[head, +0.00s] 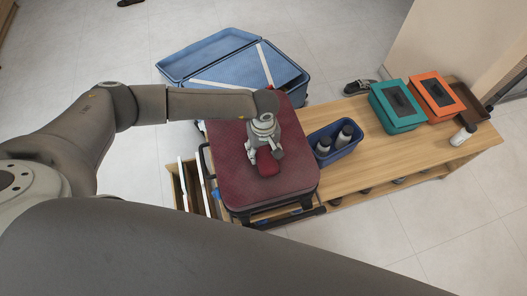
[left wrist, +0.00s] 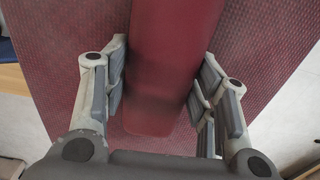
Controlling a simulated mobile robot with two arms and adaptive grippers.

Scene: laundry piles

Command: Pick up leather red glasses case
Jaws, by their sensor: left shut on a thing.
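The red leather glasses case (head: 267,166) lies on top of a dark red textured suitcase (head: 229,164). In the left wrist view the case (left wrist: 172,50) is a smooth, long red shape running between the two fingers. My left gripper (head: 264,152) points down over the suitcase and is shut on the case. Its grey-padded fingers (left wrist: 163,82) stand on either side of the case. Part of the case is hidden under the gripper in the head view. I cannot tell whether the case is clear of the suitcase top. My right gripper is not in view.
The suitcase is at the left end of a wooden bench (head: 349,174). On the bench are a blue bin (head: 325,158) with bottles, a teal box (head: 399,119) and an orange box (head: 437,108). An open blue suitcase (head: 215,50) lies behind on the tiled floor.

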